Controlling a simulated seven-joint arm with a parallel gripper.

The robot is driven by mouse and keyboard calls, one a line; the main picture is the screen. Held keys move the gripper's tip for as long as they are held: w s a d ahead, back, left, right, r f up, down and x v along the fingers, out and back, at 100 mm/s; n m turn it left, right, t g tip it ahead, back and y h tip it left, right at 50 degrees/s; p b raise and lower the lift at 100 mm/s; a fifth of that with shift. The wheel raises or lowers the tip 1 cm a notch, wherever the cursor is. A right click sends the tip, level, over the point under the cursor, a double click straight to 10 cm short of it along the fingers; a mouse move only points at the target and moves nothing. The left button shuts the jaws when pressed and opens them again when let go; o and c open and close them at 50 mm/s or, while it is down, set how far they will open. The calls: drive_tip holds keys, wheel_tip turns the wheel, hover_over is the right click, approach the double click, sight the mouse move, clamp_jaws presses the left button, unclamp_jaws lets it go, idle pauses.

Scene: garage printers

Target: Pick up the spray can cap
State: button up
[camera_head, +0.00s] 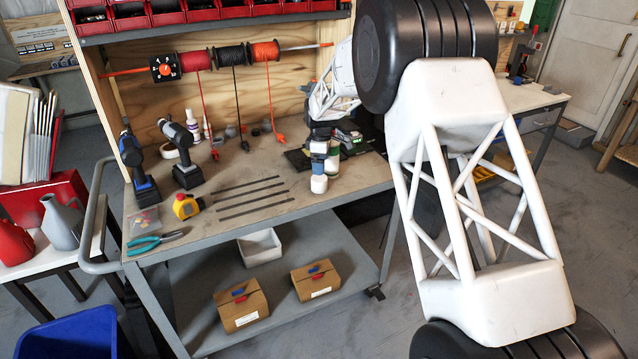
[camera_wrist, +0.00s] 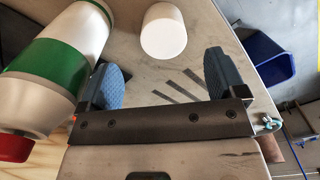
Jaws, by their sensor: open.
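The spray can cap is a plain white cylinder (camera_head: 319,184) on the workbench near its front edge. In the wrist view the cap (camera_wrist: 163,32) lies beyond my fingertips, roughly centred between them and apart from both. My gripper (camera_wrist: 160,80) is open and empty, with two blue padded fingers. In the head view my gripper (camera_head: 319,155) is right above and behind the cap, partly hidden by my arm. A white spray can with a green band (camera_wrist: 52,62) and red top stands close beside my left finger; it shows partly behind the gripper in the head view (camera_head: 333,163).
Dark flat strips (camera_head: 250,198) lie on the bench left of the cap. A yellow tape measure (camera_head: 186,206), teal pliers (camera_head: 150,243) and two drills (camera_head: 184,150) are farther left. Behind the gripper are a dark mat and tool.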

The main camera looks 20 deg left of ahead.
sight(320, 178)
drive_tip(key=shift+f, duration=1.3)
drive_tip(key=shift+s+f, duration=0.2)
drive_tip(key=shift+f, duration=2.4)
drive_tip(key=shift+c, duration=0.2)
drive_tip(key=c, duration=0.9)
